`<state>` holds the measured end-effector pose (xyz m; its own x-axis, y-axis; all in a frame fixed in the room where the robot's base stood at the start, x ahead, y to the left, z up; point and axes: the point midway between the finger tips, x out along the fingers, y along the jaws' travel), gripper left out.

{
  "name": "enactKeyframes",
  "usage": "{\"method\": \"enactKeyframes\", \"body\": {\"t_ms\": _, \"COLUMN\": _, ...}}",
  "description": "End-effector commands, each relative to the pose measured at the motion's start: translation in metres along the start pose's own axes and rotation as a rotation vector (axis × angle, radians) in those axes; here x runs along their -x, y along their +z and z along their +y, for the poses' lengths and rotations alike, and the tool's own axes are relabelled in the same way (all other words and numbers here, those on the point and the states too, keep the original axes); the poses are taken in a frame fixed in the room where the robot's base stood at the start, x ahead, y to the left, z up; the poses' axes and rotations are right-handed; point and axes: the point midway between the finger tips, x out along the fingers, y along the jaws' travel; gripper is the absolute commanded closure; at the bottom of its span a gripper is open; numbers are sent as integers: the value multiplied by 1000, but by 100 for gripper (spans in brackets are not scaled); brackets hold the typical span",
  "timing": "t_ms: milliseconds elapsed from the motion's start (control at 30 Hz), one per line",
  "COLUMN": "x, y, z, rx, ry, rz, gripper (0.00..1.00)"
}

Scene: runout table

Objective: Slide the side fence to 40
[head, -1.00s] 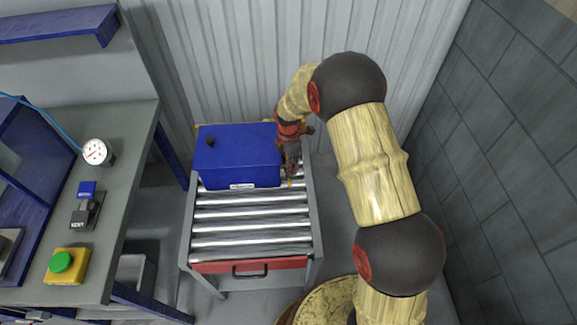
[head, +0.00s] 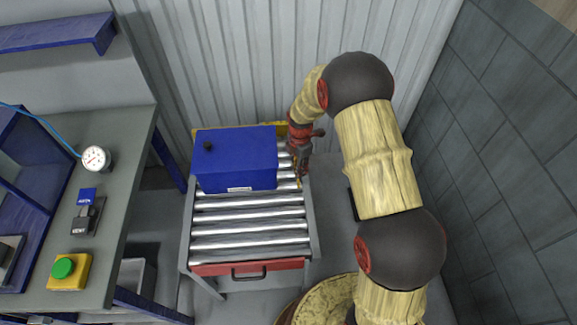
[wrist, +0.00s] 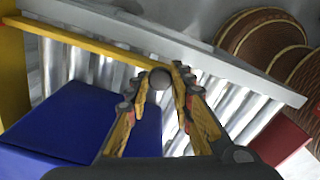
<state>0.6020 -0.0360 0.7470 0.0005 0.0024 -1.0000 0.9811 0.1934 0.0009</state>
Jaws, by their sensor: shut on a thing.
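The side fence (wrist: 85,42) is a thin yellow bar running along the rollers in the wrist view, between the blue box and the grey side rail. A round grey knob (wrist: 160,78) sits at its near end. My gripper (wrist: 167,76) is shut on this knob, with one finger on each side. In the head view my gripper (head: 299,178) reaches down at the right side of the roller table, to the right of the box and apart from it. The arm and fingers hide most of the fence there. No scale mark for 40 is legible.
A blue box (head: 235,160) rests on the rollers (head: 250,228) at the back left, near a yellow end stop (head: 225,128). A grey side rail (head: 312,220) bounds the rollers on the right. A bench (head: 125,190) stands to the left. The front rollers are clear.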

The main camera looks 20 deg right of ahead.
Motion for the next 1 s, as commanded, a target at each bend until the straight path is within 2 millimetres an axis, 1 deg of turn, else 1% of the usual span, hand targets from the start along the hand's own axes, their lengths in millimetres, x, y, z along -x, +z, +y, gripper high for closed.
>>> {"method": "enactKeyframes", "body": {"t_ms": 33, "x": 1, "y": 4, "z": -2, "rx": 0, "ry": -2, "rz": -2, "gripper": 100}}
{"method": "enactKeyframes", "body": {"t_ms": 267, "x": 0, "y": 5, "z": -2, "rx": 2, "ry": -2, "rz": -3, "gripper": 100}}
{"method": "enactKeyframes", "body": {"t_ms": 300, "x": -1, "y": 5, "z": -2, "rx": 2, "ry": -3, "rz": -3, "gripper": 75}}
{"method": "enactKeyframes", "body": {"t_ms": 400, "x": -1, "y": 4, "z": -2, "rx": 1, "ry": -3, "rz": -3, "gripper": 69}}
{"method": "enactKeyframes", "body": {"t_ms": 667, "x": 0, "y": 4, "z": -2, "rx": 2, "ry": -2, "rz": -2, "gripper": 68}}
{"method": "enactKeyframes", "body": {"t_ms": 767, "x": 3, "y": 4, "z": -1, "rx": 2, "ry": -1, "rz": -2, "gripper": 68}}
{"method": "enactKeyframes", "body": {"t_ms": 867, "x": 12, "y": 4, "z": -1, "rx": 2, "ry": 0, "rz": -2, "gripper": 68}}
{"method": "enactKeyframes", "body": {"t_ms": 1000, "x": 37, "y": 4, "z": 0, "rx": 1, "ry": 3, "rz": -3, "gripper": 68}}
